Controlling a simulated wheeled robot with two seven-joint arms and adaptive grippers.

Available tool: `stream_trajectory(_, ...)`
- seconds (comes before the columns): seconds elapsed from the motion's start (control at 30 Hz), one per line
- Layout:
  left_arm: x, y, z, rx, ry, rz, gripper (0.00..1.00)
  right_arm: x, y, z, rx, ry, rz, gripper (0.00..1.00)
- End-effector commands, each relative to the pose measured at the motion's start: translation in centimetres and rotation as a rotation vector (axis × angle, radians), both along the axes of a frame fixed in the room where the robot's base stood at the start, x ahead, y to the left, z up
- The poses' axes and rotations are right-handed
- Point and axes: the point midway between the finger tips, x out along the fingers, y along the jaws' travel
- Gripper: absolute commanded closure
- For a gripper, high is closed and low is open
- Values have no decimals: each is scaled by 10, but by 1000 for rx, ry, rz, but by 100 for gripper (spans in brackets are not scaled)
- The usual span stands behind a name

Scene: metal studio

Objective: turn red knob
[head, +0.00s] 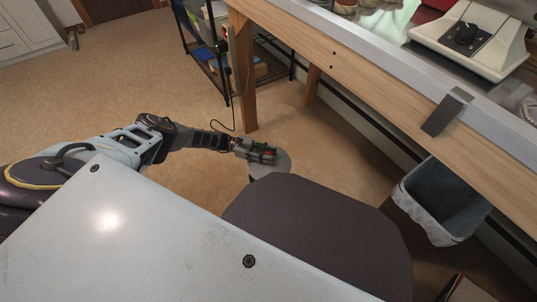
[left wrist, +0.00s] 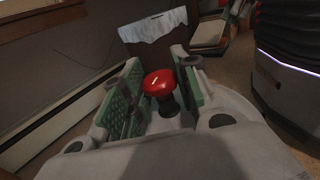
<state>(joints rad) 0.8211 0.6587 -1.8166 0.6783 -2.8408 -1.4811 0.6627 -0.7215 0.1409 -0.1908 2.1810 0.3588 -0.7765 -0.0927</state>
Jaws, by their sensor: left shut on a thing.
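The red knob (left wrist: 158,83) shows in the left wrist view, with a pale mark on its top and a dark stem below. It sits between the green-padded fingers of my left gripper, which is shut on it. In the head view my left gripper (head: 263,154) is low over the floor, beside a round light-grey thing (head: 270,164). I cannot make out the knob in the head view, where the gripper hides it. My right gripper is in neither view.
A dark panel like a seat (head: 315,225) lies just right of my left gripper. A wooden workbench (head: 350,75) runs along the right, with a bin (head: 440,200) under it. A black shelf rack (head: 215,60) stands behind. Open floor (head: 110,95) lies at left.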

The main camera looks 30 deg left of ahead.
Motion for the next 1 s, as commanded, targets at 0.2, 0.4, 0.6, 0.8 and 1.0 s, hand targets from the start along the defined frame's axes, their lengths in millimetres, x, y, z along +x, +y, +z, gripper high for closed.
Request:
stream_trajectory(0.2, 3, -2, 2, -3, -3, -39, 94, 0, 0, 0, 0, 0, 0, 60)
stream_trajectory(0.4, 3, -2, 1, -2, -4, -73, 94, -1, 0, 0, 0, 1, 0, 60)
stream_trajectory(0.6, 3, -2, 1, -3, -3, -99, 94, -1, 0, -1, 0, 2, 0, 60)
stream_trajectory(0.8, 3, -2, 2, -4, -3, -112, 94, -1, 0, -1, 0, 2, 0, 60)
stream_trajectory(1.0, 3, -2, 2, -5, -3, -116, 94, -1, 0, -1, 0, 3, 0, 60)
